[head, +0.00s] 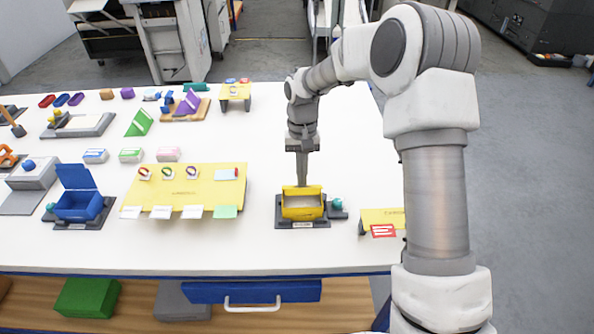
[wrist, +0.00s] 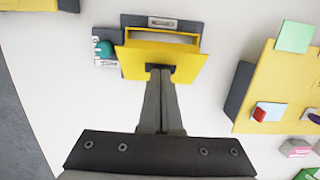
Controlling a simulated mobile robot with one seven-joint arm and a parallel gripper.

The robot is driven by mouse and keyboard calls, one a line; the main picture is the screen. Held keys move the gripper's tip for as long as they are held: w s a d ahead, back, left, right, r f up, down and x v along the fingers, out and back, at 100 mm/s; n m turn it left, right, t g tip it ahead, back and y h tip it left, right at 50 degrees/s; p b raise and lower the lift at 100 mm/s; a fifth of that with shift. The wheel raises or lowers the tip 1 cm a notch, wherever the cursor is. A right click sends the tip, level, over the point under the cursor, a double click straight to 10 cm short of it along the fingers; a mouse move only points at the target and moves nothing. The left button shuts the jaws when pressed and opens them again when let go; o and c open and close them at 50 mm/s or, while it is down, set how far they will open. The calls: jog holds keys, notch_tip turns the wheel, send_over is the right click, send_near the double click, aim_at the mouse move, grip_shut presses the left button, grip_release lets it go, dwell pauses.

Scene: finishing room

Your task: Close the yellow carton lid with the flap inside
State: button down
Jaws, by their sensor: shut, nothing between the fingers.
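The yellow carton (head: 302,213) sits in a dark holder on the white table, near the front edge. In the wrist view its opening shows a pale inside, and its raised yellow lid (wrist: 188,66) stands along the side closest to my gripper. My gripper (head: 304,184) points down at the far side of the carton, with its fingers together and empty. In the wrist view the fingertips (wrist: 160,69) overlap the outer face of the lid; I cannot tell whether they touch it. The flap cannot be made out separately.
A yellow board (head: 200,188) with cards lies to the left, and a small yellow stand (head: 382,217) is to the right. An open blue carton (head: 77,205) is farther left. The table behind my gripper is clear.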

jog(key=shift+s+f, duration=0.1)
jog(key=shift+f, duration=0.05)
jog(key=shift+s+f+b, duration=0.4)
jog(key=shift+s+b, duration=0.05)
jog(key=shift+b, duration=0.05)
dwell(0.5)
jog(key=shift+s+f+b, duration=0.35)
jog(key=shift+f+b, duration=0.15)
jog(key=shift+f, duration=0.1)
dwell(0.5)
notch_tip(320, 180, up, 10)
jog(key=p, duration=0.7)
dwell(0.4)
dwell(0.4)
